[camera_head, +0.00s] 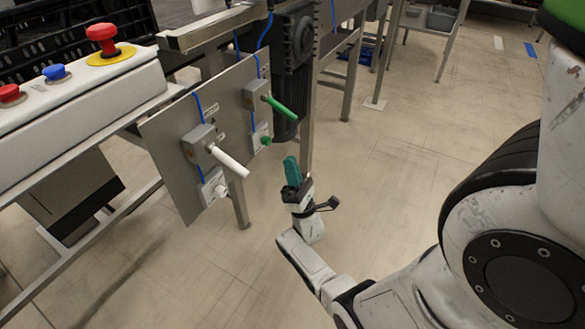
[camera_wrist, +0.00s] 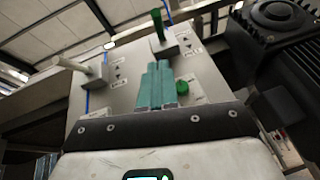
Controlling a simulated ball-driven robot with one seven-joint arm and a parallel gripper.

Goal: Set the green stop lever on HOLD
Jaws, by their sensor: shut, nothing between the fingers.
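The green stop lever (camera_head: 280,107) sticks out from a grey box on the upright grey panel (camera_head: 172,136). In the head view its handle slants down to the right. In the wrist view the green lever (camera_wrist: 157,24) stands up from its box, above my fingers. Small labels beside it are too small to read. A green knob (camera_head: 266,141) sits below it and also shows in the wrist view (camera_wrist: 182,88). My gripper (camera_head: 291,165) has teal fingers, shut and empty, in front of the panel and apart from the lever. The fingers (camera_wrist: 157,82) point toward the panel.
A white lever (camera_head: 230,161) and white knob (camera_head: 221,191) are on the same panel, left of the green ones. A dark motor (camera_head: 293,45) stands at the panel's right. A control box with a red button (camera_head: 102,36) is at upper left. The floor to the right is open.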

